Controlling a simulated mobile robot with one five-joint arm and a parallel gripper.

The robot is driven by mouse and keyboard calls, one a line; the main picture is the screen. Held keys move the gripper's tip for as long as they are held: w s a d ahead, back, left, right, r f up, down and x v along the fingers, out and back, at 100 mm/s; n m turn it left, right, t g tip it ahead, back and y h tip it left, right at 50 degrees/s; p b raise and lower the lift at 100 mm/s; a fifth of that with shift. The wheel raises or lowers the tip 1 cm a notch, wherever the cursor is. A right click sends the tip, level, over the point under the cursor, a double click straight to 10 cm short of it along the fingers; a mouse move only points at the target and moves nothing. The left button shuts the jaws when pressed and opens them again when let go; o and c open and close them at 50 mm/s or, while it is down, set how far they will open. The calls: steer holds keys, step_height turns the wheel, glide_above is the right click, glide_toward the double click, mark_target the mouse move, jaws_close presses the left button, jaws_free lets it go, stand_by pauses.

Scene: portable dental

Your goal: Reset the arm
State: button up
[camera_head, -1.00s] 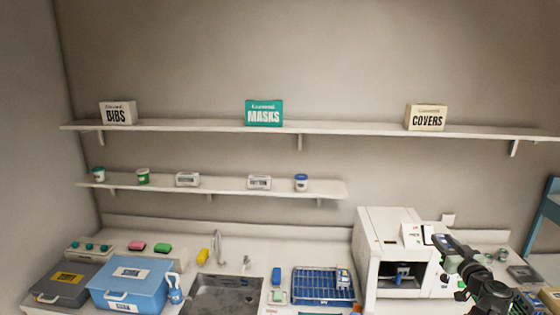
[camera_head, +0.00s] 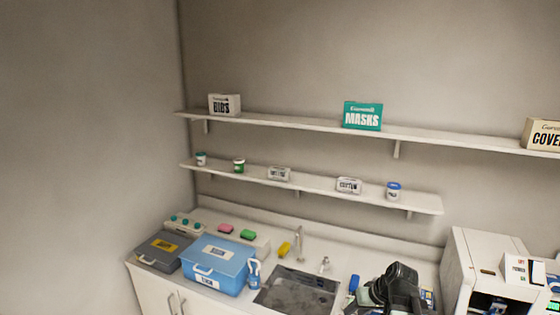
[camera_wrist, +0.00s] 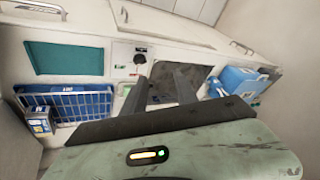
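My arm (camera_head: 398,284) shows at the bottom of the head view, in front of the counter to the right of the sink. Its fingertips cannot be made out there. In the wrist view my gripper (camera_wrist: 162,82) has two dark fingers standing apart, with nothing visible between them. The wrist view is turned around, with the sink (camera_wrist: 164,75) beyond the fingers and the counter around it.
The counter holds a blue case (camera_head: 220,266), a grey case (camera_head: 161,250), a spray bottle (camera_head: 254,274) and a white machine (camera_head: 468,269). Two shelves (camera_head: 300,130) hang above.

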steer(key=s+a+f+g+h, duration=0.3)
steer(key=s+a+h, duration=0.15)
steer(key=a, duration=0.55)
step_height(320, 180, down, 24)
steer(key=s+g+y+b, duration=0.1)
steer(key=s+b, duration=0.1)
steer(key=b, duration=2.2)
steer(key=shift+s+d+r, duration=0.15)
steer(key=shift+s+d, duration=0.15)
